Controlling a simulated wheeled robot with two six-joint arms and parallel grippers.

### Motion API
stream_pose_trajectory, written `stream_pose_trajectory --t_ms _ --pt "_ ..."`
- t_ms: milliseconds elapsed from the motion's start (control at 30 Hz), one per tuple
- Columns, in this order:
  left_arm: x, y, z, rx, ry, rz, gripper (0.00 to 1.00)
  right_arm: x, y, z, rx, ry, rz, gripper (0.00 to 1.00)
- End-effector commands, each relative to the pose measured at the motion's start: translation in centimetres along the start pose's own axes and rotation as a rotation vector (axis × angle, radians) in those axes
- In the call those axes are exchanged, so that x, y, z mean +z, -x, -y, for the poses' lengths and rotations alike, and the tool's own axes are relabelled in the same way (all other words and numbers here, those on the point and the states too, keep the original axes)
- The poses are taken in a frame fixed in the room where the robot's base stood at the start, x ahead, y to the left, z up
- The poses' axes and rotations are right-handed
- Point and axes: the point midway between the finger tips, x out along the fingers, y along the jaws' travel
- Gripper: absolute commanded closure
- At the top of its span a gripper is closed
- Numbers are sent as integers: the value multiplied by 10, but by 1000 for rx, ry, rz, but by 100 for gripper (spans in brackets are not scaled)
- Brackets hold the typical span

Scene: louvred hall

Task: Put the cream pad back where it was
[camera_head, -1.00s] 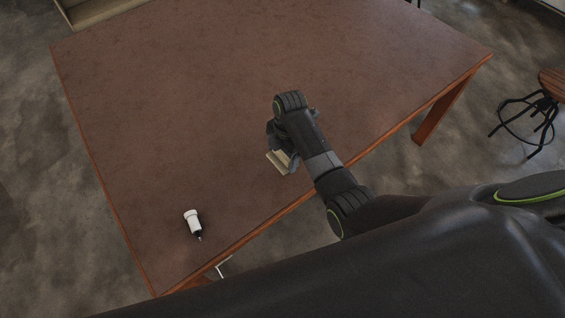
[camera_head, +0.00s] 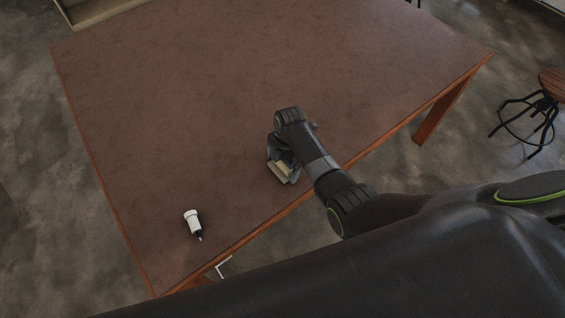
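The cream pad (camera_head: 277,172) shows at the fingers of my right gripper (camera_head: 283,167), close to the near edge of the brown table (camera_head: 180,110). The gripper points down and seems shut on the pad, with part of the pad hidden behind the fingers. The pad is at or just above the table top; I cannot tell whether it touches. My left gripper is not in view.
A white bottle with a dark tip (camera_head: 193,223) lies on the table at the near left. The rest of the table top is clear. A stool (camera_head: 545,95) stands on the floor at the right. A pale shelf or box (camera_head: 95,10) is beyond the far left corner.

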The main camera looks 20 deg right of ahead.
Motion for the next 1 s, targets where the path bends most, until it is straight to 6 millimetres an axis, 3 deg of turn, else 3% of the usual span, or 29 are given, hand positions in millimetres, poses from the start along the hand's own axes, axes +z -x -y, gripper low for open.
stream_pose_trajectory --t_ms 267,433,1000 --pt "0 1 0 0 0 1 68 0 1 0 0 0 0 0" --pt "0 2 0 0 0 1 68 0 12 -1 3 0 1 0" --pt "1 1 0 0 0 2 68 0 109 -1 2 0 0 0"
